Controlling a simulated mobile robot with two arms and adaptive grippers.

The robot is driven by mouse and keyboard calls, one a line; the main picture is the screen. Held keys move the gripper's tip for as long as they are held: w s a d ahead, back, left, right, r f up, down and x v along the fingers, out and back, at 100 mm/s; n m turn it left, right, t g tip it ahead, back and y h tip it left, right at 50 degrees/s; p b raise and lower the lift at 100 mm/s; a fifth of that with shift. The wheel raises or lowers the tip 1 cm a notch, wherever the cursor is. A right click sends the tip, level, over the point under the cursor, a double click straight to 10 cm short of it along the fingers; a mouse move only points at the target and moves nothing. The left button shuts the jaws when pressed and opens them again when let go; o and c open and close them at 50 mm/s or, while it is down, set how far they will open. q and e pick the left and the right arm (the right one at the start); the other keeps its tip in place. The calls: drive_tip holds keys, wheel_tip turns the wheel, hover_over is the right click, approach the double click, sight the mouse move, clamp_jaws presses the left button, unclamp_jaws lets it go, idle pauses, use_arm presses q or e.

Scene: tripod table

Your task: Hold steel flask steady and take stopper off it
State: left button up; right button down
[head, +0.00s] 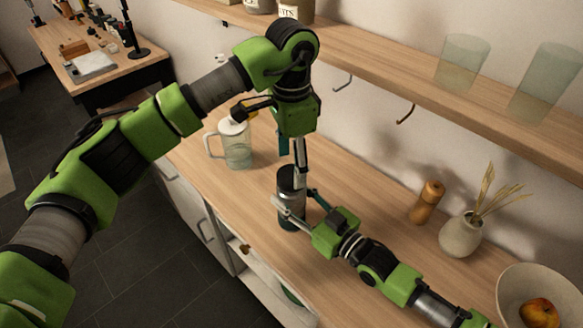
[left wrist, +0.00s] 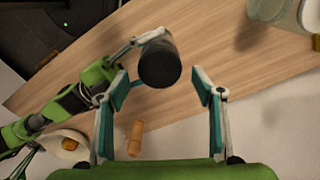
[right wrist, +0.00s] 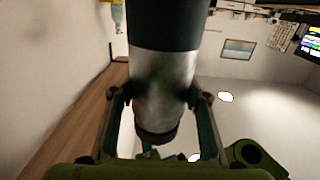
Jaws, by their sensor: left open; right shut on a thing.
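The steel flask (head: 291,196) stands upright on the wooden counter, with a steel band and a dark lower body. Its dark stopper (left wrist: 160,70) faces the left wrist camera. In the right wrist view the flask (right wrist: 163,88) appears upside down, with the stopper (right wrist: 157,137) at the lower end. My right gripper (head: 295,199) is shut on the flask's steel body, one finger on each side. My left gripper (left wrist: 163,86) is open, pointing down above the flask, its fingers apart and clear of the stopper. In the head view, the left fingers (head: 299,157) partly overlap the flask's top.
A glass pitcher (head: 238,150) stands left of the flask. A wooden mill (head: 427,203), a vase with dry stalks (head: 461,234) and a fruit bowl (head: 520,290) stand to the right. A shelf (head: 400,75) with hooks runs above the counter. Bare counter lies around the flask.

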sight(291, 174)
use_arm(q)
drive_tip(key=m, duration=0.3)
drive_tip(key=shift+r, duration=0.2)
drive_tip(key=m, duration=0.4)
drive_tip(key=shift+r, duration=0.15)
drive_tip(key=m, duration=0.6)
drive_tip(key=shift+r, duration=0.25)
drive_tip(key=m, duration=0.6)
drive_tip(key=shift+r, duration=0.2)
drive_tip(key=m, duration=0.4)
drive_tip(key=shift+r, duration=0.15)
drive_tip(key=m, duration=0.4)
drive_tip(key=shift+r, duration=0.15)
drive_tip(key=m, duration=0.4)
drive_tip(key=shift+r, duration=0.15)
drive_tip(key=m, duration=0.3)
drive_tip(key=shift+r+m, duration=0.15)
drive_tip(key=shift+m, duration=0.25)
drive_tip(key=m, duration=0.5)
drive_tip(key=shift+r+m, duration=0.25)
drive_tip(key=shift+m, duration=0.05)
drive_tip(key=m, duration=0.4)
drive_tip(key=shift+f, duration=3.9)
drive_tip(key=c, duration=1.1)
drive_tip(key=n, duration=0.4)
drive_tip(key=shift+c, duration=0.2)
drive_tip(key=n, duration=0.5)
